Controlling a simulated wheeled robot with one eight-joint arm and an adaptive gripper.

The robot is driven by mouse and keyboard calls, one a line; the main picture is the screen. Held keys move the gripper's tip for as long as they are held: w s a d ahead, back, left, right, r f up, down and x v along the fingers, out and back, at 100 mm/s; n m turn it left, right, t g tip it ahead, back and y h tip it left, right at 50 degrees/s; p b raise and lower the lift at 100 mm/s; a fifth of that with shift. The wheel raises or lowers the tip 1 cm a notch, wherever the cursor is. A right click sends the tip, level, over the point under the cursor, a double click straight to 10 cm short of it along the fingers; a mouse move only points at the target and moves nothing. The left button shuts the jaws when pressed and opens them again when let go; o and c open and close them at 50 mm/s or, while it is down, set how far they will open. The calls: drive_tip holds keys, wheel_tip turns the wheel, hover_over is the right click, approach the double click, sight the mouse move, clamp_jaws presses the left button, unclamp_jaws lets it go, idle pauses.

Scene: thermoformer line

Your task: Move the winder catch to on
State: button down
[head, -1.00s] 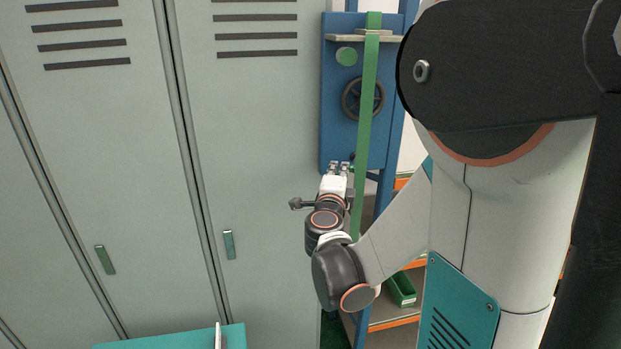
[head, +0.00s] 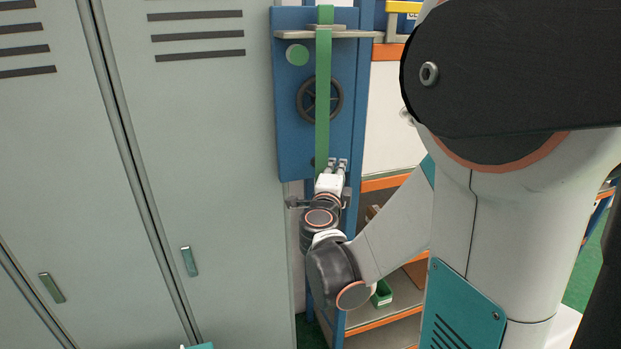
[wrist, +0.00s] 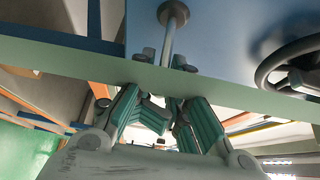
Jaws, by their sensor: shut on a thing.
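The winder is a blue upright panel (head: 288,135) with a dark handwheel (head: 301,102) and a green strip (head: 323,115) hanging down its front. My gripper (head: 337,163) is at the panel's lower edge, beside the strip. In the wrist view, a grey metal rod (wrist: 169,42) stands out from a round base on the blue panel and runs toward my fingers; I take it for the winder catch. My gripper (wrist: 165,62) is shut on it. The strip crosses in front of the rod and hides part of the grip. The catch's exact position is unclear.
Grey lockers (head: 215,120) stand close on the left. A shelf rack with orange beams (head: 385,327) and a green bin (head: 381,293) is behind and to the right. The handwheel (wrist: 290,62) lies right of my fingers in the wrist view.

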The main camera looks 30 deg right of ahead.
drive_tip(key=v, duration=0.7)
drive_tip(key=shift+w+a, duration=0.1)
drive_tip(key=shift+w, duration=0.15)
idle(0.6)
